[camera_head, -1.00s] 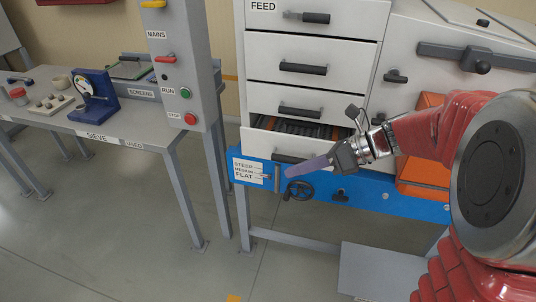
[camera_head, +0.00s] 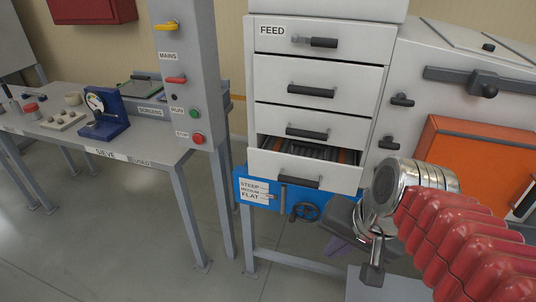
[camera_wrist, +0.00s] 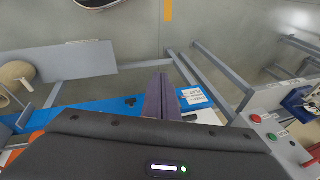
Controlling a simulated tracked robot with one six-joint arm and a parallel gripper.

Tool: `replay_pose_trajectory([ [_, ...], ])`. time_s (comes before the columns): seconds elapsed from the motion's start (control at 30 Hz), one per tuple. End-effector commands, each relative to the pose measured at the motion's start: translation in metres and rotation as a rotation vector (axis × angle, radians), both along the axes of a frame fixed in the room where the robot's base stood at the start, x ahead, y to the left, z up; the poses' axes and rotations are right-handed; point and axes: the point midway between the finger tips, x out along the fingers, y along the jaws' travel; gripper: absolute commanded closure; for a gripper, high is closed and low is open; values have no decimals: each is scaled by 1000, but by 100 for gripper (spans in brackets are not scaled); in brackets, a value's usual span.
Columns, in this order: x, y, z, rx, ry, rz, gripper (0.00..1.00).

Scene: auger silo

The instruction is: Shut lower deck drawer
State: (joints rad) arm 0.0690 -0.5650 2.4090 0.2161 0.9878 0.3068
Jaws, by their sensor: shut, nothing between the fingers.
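The lower deck drawer (camera_head: 335,176) is the bottom drawer of the white cabinet in the head view. It stands pulled out, with its dark slatted inside showing and a black handle (camera_head: 298,181) on its front. My gripper (camera_head: 343,247) is below and to the right of the drawer, apart from it, and partly hidden by my own arm. In the wrist view, its purple fingers (camera_wrist: 162,98) are together with nothing between them, pointing toward the blue rail.
A blue rail (camera_head: 257,189) with a slope label and a black handwheel (camera_head: 305,211) sits below the drawer. A grey post (camera_head: 188,80) with switches and a sieve table (camera_head: 95,150) stand left. An orange panel (camera_head: 470,165) is right. The floor in front is clear.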

Motion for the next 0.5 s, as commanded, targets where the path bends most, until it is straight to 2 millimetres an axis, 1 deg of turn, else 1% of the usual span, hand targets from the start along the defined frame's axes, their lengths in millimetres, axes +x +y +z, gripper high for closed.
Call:
replay_pose_trajectory([
  [0.1,-11,-10,5,-140,-91,168,100],
  [0.23,-17,-19,9,-264,-159,308,100],
  [0.33,-19,-23,12,-319,-188,368,100],
  [0.5,-20,-25,12,-344,-197,395,100],
])
